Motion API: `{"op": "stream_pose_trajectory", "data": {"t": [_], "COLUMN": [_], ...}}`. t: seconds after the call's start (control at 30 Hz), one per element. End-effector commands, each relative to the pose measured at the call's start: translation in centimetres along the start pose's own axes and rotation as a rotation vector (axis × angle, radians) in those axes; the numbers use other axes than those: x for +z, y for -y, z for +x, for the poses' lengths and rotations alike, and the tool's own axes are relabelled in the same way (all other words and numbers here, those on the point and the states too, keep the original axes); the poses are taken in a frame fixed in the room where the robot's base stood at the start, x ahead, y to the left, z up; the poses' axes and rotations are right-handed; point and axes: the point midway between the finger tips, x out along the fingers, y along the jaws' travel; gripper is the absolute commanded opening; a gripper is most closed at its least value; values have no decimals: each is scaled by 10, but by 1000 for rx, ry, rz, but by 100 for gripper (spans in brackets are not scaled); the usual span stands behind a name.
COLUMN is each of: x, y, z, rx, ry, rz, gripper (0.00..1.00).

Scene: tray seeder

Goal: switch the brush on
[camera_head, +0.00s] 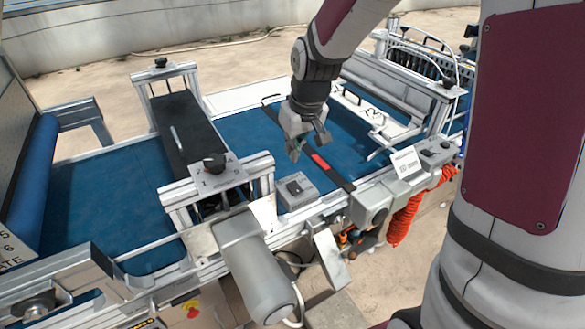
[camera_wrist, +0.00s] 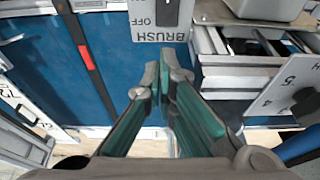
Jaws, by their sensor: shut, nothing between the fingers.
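The brush switch box (camera_head: 297,190) is a small grey box with a dark switch on the near rail of the machine, in the middle of the head view. In the wrist view its grey plate (camera_wrist: 145,22) reads BRUSH and OFF, and the dark switch (camera_wrist: 168,10) is cut off by the top edge, so its full position cannot be told. My gripper (camera_head: 310,150) is shut and empty, above the blue belt and just behind the box. In the wrist view the fingertips (camera_wrist: 162,72) point towards the plate with no visible contact.
A dark bar with a red strip (camera_head: 320,161) crosses the blue belt (camera_head: 240,130) beside my gripper. A grey cylindrical motor (camera_head: 255,270) stands in front, left of the box. A black knob (camera_head: 214,162) on a numbered plate is to the left. An orange coiled hose (camera_head: 408,215) hangs at right.

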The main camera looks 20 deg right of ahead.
Motion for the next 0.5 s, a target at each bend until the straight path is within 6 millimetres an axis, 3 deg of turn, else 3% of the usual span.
{"op": "stream_pose_trajectory", "data": {"t": [0.2,0.5], "x": [4,12], "y": [1,0], "z": [41,67], "rx": [-2,0], "ry": [5,2], "rz": [-1,1], "gripper": [0,0]}}
